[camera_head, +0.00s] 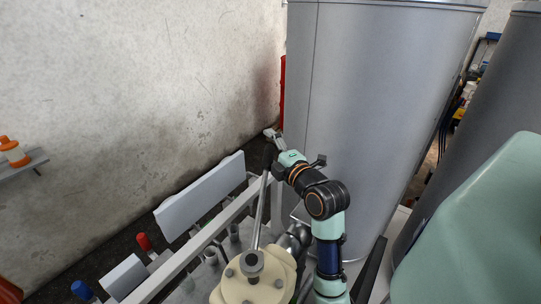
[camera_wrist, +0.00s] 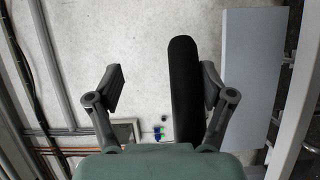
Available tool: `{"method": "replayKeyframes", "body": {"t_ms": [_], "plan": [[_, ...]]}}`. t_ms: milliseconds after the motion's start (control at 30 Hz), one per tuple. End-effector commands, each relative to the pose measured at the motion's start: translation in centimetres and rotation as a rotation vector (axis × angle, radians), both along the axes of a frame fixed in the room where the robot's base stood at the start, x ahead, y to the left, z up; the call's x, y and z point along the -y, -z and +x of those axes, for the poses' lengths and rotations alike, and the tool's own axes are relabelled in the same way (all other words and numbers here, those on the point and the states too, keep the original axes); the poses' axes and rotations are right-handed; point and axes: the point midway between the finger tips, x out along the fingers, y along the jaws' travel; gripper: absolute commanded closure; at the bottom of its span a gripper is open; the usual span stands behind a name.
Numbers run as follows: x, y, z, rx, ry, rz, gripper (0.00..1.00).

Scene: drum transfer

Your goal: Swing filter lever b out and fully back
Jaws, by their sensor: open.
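A long lever with a metal rod (camera_head: 261,208) rises from a cream-coloured flanged housing (camera_head: 236,290) in the head view. No letter shows on it. Its black grip (camera_wrist: 184,88) stands in the wrist view between my fingers, close beside the right finger and well apart from the left one. I cannot tell whether the right finger touches it. My gripper (camera_wrist: 162,88) is open. In the head view my gripper (camera_head: 272,134) is near the lever's upper end, and its fingers are small and partly hidden there.
A large grey drum (camera_head: 380,110) stands just right of my arm. A white panel (camera_head: 200,194) and a rail lie left of the lever. Red (camera_head: 143,241) and blue (camera_head: 81,289) handles are at lower left. A concrete wall (camera_head: 120,90) is behind.

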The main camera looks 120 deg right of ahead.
Motion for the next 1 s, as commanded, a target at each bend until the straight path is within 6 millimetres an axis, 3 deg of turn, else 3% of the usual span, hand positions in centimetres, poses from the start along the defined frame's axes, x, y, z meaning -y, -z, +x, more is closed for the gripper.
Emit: {"method": "replayKeyframes", "body": {"t_ms": [33,100,233,400,567,600,733,900,1000], "plan": [[-0.6,-3.6,0.1,-0.01,0.001,-0.064,0.42],[-0.6,-5.3,0.2,-0.009,0.0,-0.068,0.28],[-0.6,-7.6,0.1,-0.006,0.0,-0.067,0.28],[-0.7,-8.7,0.1,-0.005,0.001,-0.064,0.28],[-0.7,-8.8,0.1,-0.005,0.001,-0.063,0.28],[1.9,-2.0,-0.7,0.044,-0.011,0.159,0.28],[1.6,-1.9,-0.7,0.043,-0.009,0.161,0.29],[0.2,-1.8,-0.8,0.042,-0.007,0.16,0.43],[-0.7,-1.7,-0.8,0.042,-0.007,0.161,0.44]]}}
